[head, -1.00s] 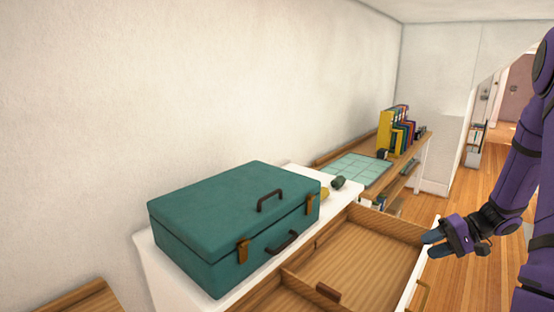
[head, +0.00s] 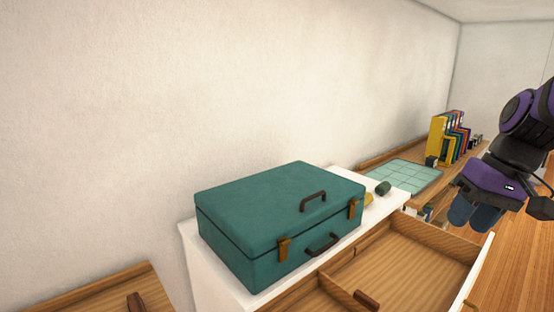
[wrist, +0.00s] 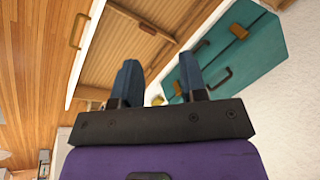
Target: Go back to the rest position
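My gripper (head: 474,216), purple with dark blue fingers, is at the right of the head view, in front of the wooden shelf and by the open drawer's far right corner. In the wrist view my gripper (wrist: 160,64) has its two fingers apart with nothing between them, so it is open and empty. The open wooden drawer (wrist: 125,45) and a teal case (wrist: 245,50) lie beyond the fingers there.
The closed teal case (head: 280,195) stands on a white cabinet top (head: 190,250). The open drawer (head: 430,260) sticks out beside it. A small dark green object (head: 383,188) lies behind the case. Several binders (head: 450,138) stand on the wooden shelf (head: 380,158). Wooden floor (head: 520,265) is at right.

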